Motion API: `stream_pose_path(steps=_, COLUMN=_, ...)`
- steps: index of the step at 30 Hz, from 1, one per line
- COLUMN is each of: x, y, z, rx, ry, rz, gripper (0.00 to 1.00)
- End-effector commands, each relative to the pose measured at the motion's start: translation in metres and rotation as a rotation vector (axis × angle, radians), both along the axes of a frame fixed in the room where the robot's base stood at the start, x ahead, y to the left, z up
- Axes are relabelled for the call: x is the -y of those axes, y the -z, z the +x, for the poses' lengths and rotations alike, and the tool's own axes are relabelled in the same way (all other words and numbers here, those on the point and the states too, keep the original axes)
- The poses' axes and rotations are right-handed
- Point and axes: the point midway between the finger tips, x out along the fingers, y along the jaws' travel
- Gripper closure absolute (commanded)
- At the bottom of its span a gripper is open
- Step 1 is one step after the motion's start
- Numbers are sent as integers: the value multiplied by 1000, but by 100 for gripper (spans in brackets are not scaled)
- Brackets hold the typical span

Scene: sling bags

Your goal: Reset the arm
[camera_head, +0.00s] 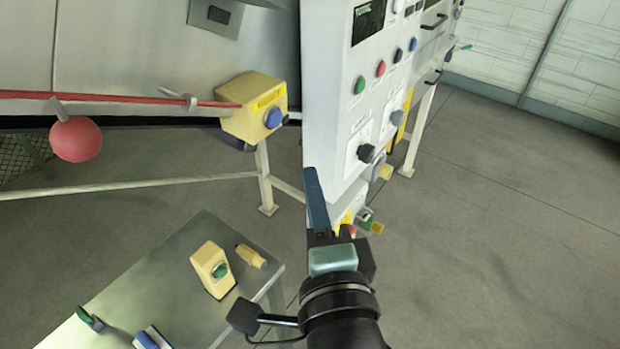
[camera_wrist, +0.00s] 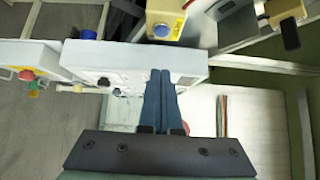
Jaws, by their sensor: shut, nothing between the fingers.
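My gripper (camera_head: 316,185) is raised in front of the lower edge of the white control panel (camera_head: 335,100) in the head view. Its blue fingers lie together and hold nothing. In the wrist view the closed fingers (camera_wrist: 160,80) point up the picture, over the white panel housing (camera_wrist: 120,62). From these views I cannot tell whether the fingertips touch the panel.
A metal table (camera_head: 185,250) at lower left bears a yellow box with a green button (camera_head: 213,270) and other small parts. A yellow switch box (camera_head: 252,108) with a blue button and a red ball (camera_head: 76,139) on a red cable are left. Floor at right is clear.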

Motion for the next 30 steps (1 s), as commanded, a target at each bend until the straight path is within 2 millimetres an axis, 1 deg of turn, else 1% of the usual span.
stream_pose_path(steps=21, x=0, y=0, z=0, rx=0, ry=0, rz=0, gripper=100)
stream_pose_path(steps=23, x=0, y=-4, z=1, rx=10, ry=2, rz=-15, gripper=100)
stream_pose_path(steps=26, x=0, y=-27, z=6, rx=80, ry=15, rz=-118, gripper=100)
stream_pose_path(steps=29, x=0, y=-76, z=12, rx=219, ry=62, rz=-333, gripper=100)
stream_pose_path(steps=30, x=0, y=-101, z=13, rx=286, ry=95, rz=-442, gripper=100)
